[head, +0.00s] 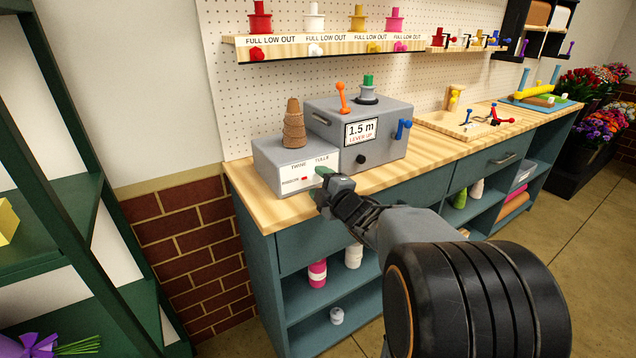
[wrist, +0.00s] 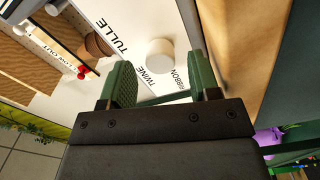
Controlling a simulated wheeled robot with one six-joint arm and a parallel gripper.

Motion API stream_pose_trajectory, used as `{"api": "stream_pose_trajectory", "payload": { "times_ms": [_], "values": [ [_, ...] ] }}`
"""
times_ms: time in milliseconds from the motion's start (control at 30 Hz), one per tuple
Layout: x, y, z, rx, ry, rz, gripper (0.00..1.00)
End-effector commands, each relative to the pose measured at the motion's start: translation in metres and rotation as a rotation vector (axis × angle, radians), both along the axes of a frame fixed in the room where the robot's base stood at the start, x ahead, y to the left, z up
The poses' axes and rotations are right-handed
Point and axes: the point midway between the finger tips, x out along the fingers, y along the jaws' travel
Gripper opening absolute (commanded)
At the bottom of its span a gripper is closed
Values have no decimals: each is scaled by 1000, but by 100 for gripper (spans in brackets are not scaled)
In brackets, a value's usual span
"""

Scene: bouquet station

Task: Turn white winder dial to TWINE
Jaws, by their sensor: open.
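The white winder dial (wrist: 160,54) is a round white knob on the winder's pale front face. In the wrist view the labels TULLE, TWINE and RIBBON are printed around it. I cannot make out which label it points to. My gripper (wrist: 157,68) is open, its two green fingers apart, with the dial just beyond and between their tips; contact is not visible. In the head view my gripper (head: 323,180) is at the right front of the grey winder box (head: 268,158) and hides the dial. A small red mark shows beside the RIBBON label.
A brown cone of twine (head: 293,128) stands on the winder. A larger grey box (head: 385,133) with a 1.5 m display, orange lever and blue handle adjoins it on the right. The wooden counter (head: 262,216) is clear in front. A spool shelf (head: 330,47) hangs above.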

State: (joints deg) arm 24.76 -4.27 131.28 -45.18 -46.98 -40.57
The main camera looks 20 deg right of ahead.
Motion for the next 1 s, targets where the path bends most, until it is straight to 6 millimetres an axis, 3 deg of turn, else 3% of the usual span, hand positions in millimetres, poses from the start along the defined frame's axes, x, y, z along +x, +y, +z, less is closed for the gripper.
{"api": "stream_pose_trajectory", "payload": {
  "times_ms": [500, 1000],
  "values": [
    [11, 1, 0, 1, 1, -1, 55],
    [11, 1, 0, 1, 0, -1, 8]
  ]
}}
